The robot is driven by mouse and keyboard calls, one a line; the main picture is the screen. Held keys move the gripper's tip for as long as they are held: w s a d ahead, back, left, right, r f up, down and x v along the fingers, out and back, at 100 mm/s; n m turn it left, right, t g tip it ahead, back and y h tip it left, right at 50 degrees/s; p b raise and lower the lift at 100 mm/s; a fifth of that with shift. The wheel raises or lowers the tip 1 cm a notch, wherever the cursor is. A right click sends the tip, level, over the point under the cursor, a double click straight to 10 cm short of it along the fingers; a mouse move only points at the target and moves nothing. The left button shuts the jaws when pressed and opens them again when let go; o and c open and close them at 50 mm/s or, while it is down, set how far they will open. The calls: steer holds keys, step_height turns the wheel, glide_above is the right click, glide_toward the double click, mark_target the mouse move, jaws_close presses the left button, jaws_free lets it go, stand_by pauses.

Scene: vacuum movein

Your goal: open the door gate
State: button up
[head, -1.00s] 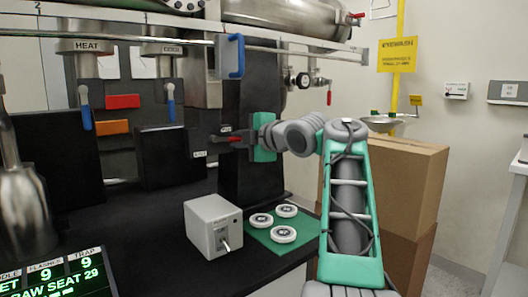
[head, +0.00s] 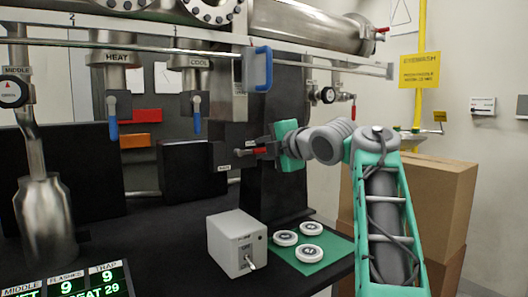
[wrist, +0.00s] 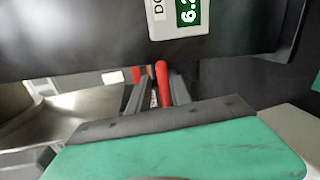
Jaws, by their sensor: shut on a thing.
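The door gate's handle appears to be a slim red lever (head: 258,150), in front of the dark column right of the black panels. In the wrist view the red lever (wrist: 162,84) stands between my two grey fingers, below a white readout (wrist: 180,17) whose label is cut off after "DO". My gripper (head: 250,151), with a green body, reaches in from the right and is shut on the red lever. The lever's far end and pivot are hidden or too small to make out, and I cannot tell the gate's position.
A horizontal rail with a blue-ended bracket (head: 262,68) runs above my gripper. Below stand a white switch box (head: 237,243) and a green mat (head: 330,262) with white discs. A steel vessel (head: 45,220) is at left; cardboard boxes (head: 440,190) are at right.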

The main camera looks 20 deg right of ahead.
steer(key=o, duration=0.4)
steer(key=shift+s+a+r, duration=0.1)
steer(key=shift+r, duration=0.3)
steer(key=shift+c, duration=0.2)
steer(key=shift+f, duration=0.2)
steer(key=v, duration=0.7)
steer(key=shift+s+p, duration=0.35)
steer(key=shift+p, duration=0.05)
steer(key=shift+r, duration=0.1)
